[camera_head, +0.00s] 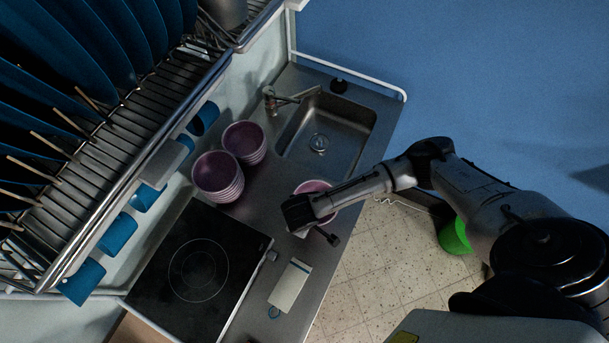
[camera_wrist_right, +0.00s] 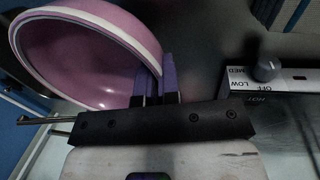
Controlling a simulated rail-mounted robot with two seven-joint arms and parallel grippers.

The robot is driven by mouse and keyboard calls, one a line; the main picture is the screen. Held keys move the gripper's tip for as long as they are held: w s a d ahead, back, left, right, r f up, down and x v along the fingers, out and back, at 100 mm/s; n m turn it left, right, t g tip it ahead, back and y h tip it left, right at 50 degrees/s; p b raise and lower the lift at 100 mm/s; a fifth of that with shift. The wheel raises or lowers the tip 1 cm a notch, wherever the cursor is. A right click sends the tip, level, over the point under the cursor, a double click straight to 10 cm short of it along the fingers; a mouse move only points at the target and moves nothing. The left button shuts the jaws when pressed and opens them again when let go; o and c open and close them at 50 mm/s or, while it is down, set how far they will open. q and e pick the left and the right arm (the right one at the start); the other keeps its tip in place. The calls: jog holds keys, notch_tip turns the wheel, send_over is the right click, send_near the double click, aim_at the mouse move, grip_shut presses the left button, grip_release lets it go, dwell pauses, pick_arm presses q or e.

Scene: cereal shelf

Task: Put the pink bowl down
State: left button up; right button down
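The pink bowl (camera_head: 314,187), with a pale rim, is at the counter's front edge beside the sink in the head view, partly hidden under my right gripper (camera_head: 300,212). In the right wrist view the bowl (camera_wrist_right: 85,50) fills the upper left, its inside facing the camera. My right gripper (camera_wrist_right: 168,80) has its two purple fingers close together at the bowl's rim, and it appears shut on the rim. I cannot tell whether the bowl's base touches the counter. My left gripper is not in view.
Two stacks of pink bowls (camera_head: 218,176) (camera_head: 244,141) stand at the back of the counter (camera_head: 245,212). The sink (camera_head: 325,140) lies beyond, the black cooktop (camera_head: 197,270) nearer. A pale board (camera_head: 290,286) lies at the front. Blue cups (camera_head: 118,233) hang under the plate rack (camera_head: 125,135).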

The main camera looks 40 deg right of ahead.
jog(key=shift+a+f, duration=0.15)
jog(key=shift+f, duration=1.95)
jog(key=c, duration=1.3)
grip_release()
jog(key=shift+f, duration=0.1)
jog(key=shift+c, duration=0.2)
notch_tip(320, 180, up, 12)
jog(key=a, duration=0.2)
jog(key=s+a+r+t+y, duration=0.2)
jog(key=s+a+r+y, duration=0.1)
jog(key=s+a+y, duration=0.3)
jog(key=s+d+f+m+t+h, duration=0.1)
jog(key=s+d+m+h, duration=0.1)
jog(key=s+d+h, duration=0.2)
jog(key=s+d, duration=0.3)
jog(key=d, duration=0.5)
jog(key=shift+d+f+p, duration=0.15)
jog(key=shift+d+p, duration=0.15)
jog(key=shift+d, duration=0.05)
